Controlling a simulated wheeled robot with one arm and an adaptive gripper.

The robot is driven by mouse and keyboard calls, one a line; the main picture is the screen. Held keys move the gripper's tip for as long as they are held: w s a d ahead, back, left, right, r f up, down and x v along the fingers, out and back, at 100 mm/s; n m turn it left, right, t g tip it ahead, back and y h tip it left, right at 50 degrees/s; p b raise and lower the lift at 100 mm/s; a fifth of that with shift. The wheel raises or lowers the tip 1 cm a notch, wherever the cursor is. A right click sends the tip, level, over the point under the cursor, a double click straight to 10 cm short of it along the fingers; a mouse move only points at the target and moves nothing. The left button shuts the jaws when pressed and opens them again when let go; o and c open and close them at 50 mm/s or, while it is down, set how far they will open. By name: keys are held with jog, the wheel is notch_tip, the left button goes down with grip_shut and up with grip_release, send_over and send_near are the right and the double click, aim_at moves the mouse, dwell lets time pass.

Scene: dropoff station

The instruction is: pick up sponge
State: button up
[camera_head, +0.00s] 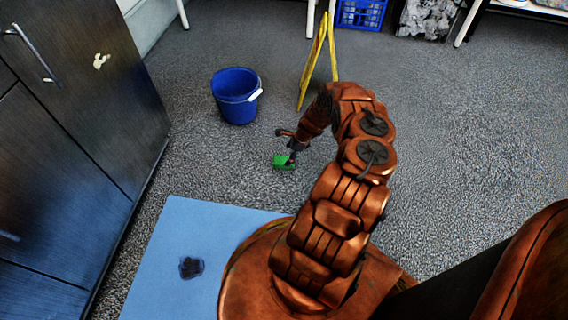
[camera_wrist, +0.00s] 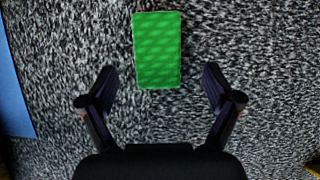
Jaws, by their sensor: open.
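The sponge (camera_wrist: 157,50) is a green rectangular block lying on the grey speckled carpet in the wrist view. It also shows in the head view as a small green patch (camera_head: 283,162), partly hidden by my gripper (camera_head: 287,142). In the wrist view my gripper (camera_wrist: 158,78) is open, with its two fingers spread wide. The near end of the sponge sits roughly between the fingertips in the picture, with a gap on each side. The height of the fingers above the carpet is hard to tell.
A blue bucket (camera_head: 236,97) stands behind and left of the sponge. A yellow folding sign (camera_head: 316,62) stands behind my arm. Dark cabinets (camera_head: 80,130) line the left side. A blue mat (camera_head: 190,235) with a dark stain (camera_head: 191,267) lies in front. Carpet on the right is clear.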

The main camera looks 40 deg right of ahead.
aim_at(285, 160)
jog(key=b+x, duration=0.1)
jog(key=x, duration=0.1)
jog(key=b+x, duration=0.2)
jog(key=shift+s+a+f, duration=0.1)
jog(key=shift+f, duration=0.35)
jog(key=shift+c, duration=0.4)
jog(key=c, duration=0.9)
notch_tip(285, 160, up, 4)
jog(key=p, duration=0.2)
jog(key=shift+f+p, duration=0.2)
jog(key=shift+p, duration=0.2)
jog(key=shift+s+a+r+p, duration=0.15)
jog(key=shift+s+r+p, duration=0.1)
jog(key=shift+r+p, duration=0.05)
jog(key=s+a+p, duration=0.2)
jog(key=s, duration=0.2)
jog(key=s+a+p, duration=0.3)
jog(key=s, duration=0.1)
jog(key=s+a+r+p, duration=0.1)
jog(key=s+a+p, duration=0.2)
jog(key=s, duration=0.2)
jog(key=shift+s, duration=0.1)
